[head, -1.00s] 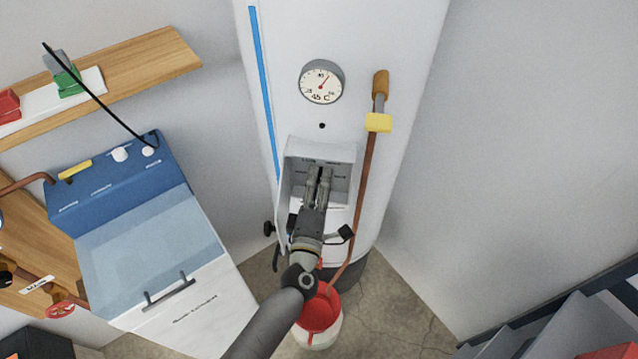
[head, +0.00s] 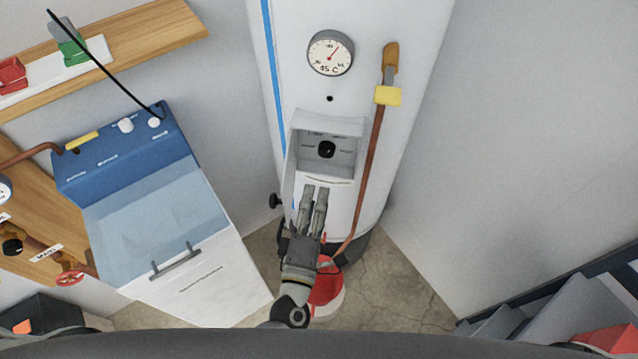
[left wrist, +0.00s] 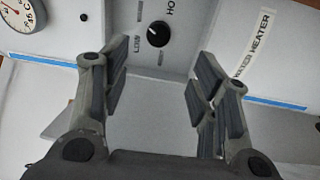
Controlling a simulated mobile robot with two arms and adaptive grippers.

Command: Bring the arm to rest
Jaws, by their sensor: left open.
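My left gripper (head: 314,198) is in front of the white water heater (head: 365,185), just below its recessed control box (head: 352,158). In the left wrist view the left gripper (left wrist: 160,90) is open, with nothing between its fingers. A black dial (head: 326,149) sits inside the recess; in the left wrist view the dial (left wrist: 158,34) lies beyond the fingers, apart from them. Its scale is lettered LOW and HOT. My right gripper is not in view.
A red-topped bucket (head: 327,290) stands on the floor below the gripper. A copper pipe (head: 371,160) runs down the heater's right side. A blue and white washer (head: 170,240) stands at left under a wooden shelf (head: 150,40). Grey steps (head: 545,322) are at lower right.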

